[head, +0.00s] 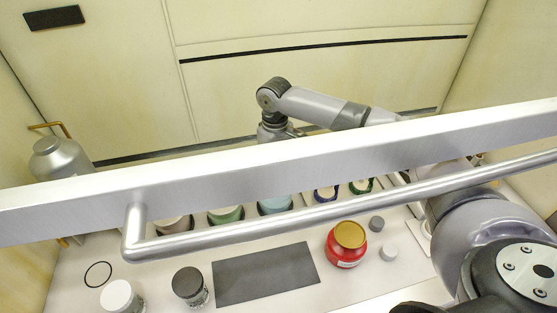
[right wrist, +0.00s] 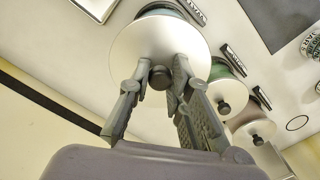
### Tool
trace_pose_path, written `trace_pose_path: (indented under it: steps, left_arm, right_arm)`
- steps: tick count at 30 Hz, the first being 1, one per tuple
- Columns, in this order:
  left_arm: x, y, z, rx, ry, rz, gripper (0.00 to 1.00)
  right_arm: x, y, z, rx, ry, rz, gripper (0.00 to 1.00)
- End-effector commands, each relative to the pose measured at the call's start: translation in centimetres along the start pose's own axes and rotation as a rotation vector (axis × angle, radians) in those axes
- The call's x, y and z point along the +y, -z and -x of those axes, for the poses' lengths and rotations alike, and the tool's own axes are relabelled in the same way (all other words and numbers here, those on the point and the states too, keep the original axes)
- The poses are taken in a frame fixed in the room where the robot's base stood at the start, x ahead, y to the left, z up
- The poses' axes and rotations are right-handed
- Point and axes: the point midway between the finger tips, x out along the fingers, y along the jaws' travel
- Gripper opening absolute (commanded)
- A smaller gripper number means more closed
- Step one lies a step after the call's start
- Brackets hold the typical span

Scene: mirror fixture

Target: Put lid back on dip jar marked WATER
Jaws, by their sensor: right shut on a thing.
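My right gripper (right wrist: 161,70) is shut on the knob of a round silver lid (right wrist: 132,45) in the right wrist view. The lid is over a teal jar (head: 275,205), which shows only in part below the metal beam in the head view. A dark label beside this jar in the right wrist view seems to read WATER (right wrist: 193,11). The lid hides most of the jar, and I cannot tell whether it is seated on the rim or just above it. The beam hides my right gripper in the head view. My left gripper is in neither view.
A metal beam (head: 330,144) with a bar handle (head: 270,223) crosses before the jars. Green (head: 226,215) and brown (head: 173,226) jars stand alongside. A red jar (head: 345,248), grey mat (head: 264,274) and two small jars (head: 188,284) (head: 118,295) are nearer.

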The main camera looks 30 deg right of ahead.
Motion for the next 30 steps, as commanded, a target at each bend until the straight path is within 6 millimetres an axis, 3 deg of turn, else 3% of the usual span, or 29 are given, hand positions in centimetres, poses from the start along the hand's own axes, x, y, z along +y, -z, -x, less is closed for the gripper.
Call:
trace_pose_path:
  steps: [8, 21, 30]
  left_arm:
    - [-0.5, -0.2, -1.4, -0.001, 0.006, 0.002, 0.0]
    - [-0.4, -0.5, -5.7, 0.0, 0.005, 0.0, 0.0]
    - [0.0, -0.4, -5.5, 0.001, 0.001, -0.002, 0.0]
  right_arm:
    - [0.0, 0.0, -1.1, 0.001, -0.001, 0.008, 0.0]
    - [0.1, 0.0, -4.5, 0.001, -0.002, 0.005, 0.0]
    - [0.0, 0.0, -6.2, 0.0, 0.0, 0.006, 0.0]
